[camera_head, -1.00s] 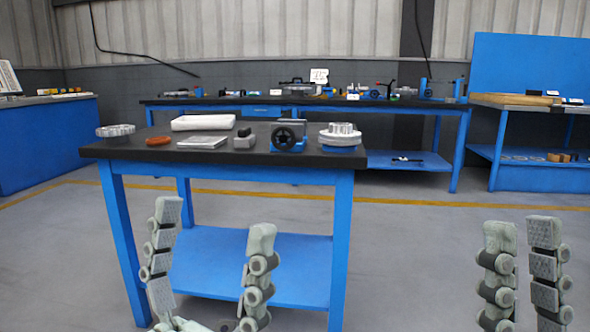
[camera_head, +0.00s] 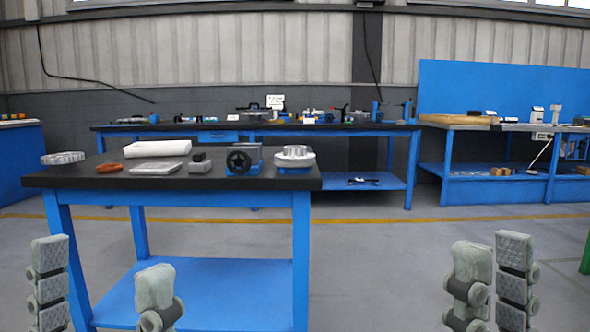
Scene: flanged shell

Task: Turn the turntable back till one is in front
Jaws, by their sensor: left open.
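The silver flanged shell (camera_head: 294,152) sits on a round blue-based turntable (camera_head: 294,170) at the right end of the near table's dark top. Its stepped round shape is visible, but which feature faces me is too small to tell. My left gripper (camera_head: 103,275) is open and empty, low at the left in front of the table, well apart from the turntable. My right gripper (camera_head: 493,272) is open and empty, low at the right, over the floor beyond the table's right side. Both grippers touch nothing.
The near table (camera_head: 60,178) also holds a gear-like ring (camera_head: 63,158), an orange disc (camera_head: 109,168), a grey plate (camera_head: 156,167), a white roll (camera_head: 150,147), a small grey block (camera_head: 200,163) and a blue vise (camera_head: 243,160). Free floor lies right of it. Cluttered benches stand behind.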

